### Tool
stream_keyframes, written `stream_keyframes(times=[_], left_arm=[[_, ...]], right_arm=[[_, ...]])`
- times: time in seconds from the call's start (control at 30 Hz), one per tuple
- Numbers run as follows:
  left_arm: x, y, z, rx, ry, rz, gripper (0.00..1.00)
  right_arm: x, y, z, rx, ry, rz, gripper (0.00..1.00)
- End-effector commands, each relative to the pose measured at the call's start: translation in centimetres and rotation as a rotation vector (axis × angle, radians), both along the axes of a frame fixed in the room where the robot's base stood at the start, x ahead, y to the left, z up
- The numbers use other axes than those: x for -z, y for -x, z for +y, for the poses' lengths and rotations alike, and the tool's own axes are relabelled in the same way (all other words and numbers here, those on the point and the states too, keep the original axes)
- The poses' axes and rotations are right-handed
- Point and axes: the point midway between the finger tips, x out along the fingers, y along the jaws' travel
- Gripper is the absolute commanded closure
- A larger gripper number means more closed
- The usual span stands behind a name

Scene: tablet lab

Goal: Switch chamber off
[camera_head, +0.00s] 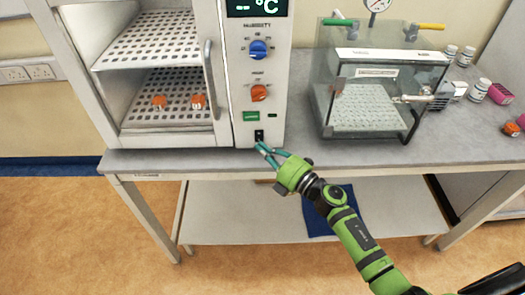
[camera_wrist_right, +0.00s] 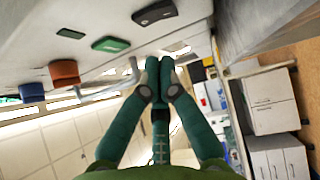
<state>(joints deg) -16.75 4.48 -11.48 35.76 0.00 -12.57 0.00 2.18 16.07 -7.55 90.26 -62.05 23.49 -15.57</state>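The white chamber (camera_head: 240,75) stands on the left of the bench, with a lit display (camera_head: 257,6), a blue knob (camera_head: 258,50), an orange knob (camera_head: 259,93) and a green panel piece (camera_head: 251,116). A black switch (camera_head: 259,135) sits at the bottom of its panel; it also shows at the top of the right wrist view (camera_wrist_right: 155,12). I cannot tell the switch's position. My right gripper (camera_head: 266,150) is just below and in front of the switch, apparently a little apart from it. In the wrist view its fingertips (camera_wrist_right: 160,66) meet, with nothing visible between them. My left gripper is out of view.
The chamber's interior shows perforated shelves (camera_head: 165,95) with two orange-capped items (camera_head: 159,102). A clear box (camera_head: 375,90) with a gauge stands to the right. Small bottles (camera_head: 479,90) are at the far right. The bench (camera_head: 300,140) between chamber and box is clear.

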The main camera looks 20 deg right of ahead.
Motion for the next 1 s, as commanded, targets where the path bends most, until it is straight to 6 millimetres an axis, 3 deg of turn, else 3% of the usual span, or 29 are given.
stream_keyframes(times=[0.23,0.3,0.4,0.6,1.0], left_arm=[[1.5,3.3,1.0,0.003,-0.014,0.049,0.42],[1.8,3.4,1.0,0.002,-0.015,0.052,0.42],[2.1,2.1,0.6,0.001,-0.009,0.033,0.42],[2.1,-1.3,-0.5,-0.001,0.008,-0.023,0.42],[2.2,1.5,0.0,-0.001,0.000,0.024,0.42]], right_arm=[[-0.1,5.3,-3.0,-0.001,0.004,0.003,1.00],[-0.3,6.4,-3.7,-0.001,0.004,0.001,1.00],[-0.5,7.5,-4.4,-0.001,0.002,0.001,1.00],[-0.8,8.6,-5.0,-0.002,0.001,0.000,1.00],[-0.9,8.6,-5.0,-0.001,0.001,0.000,1.00]])
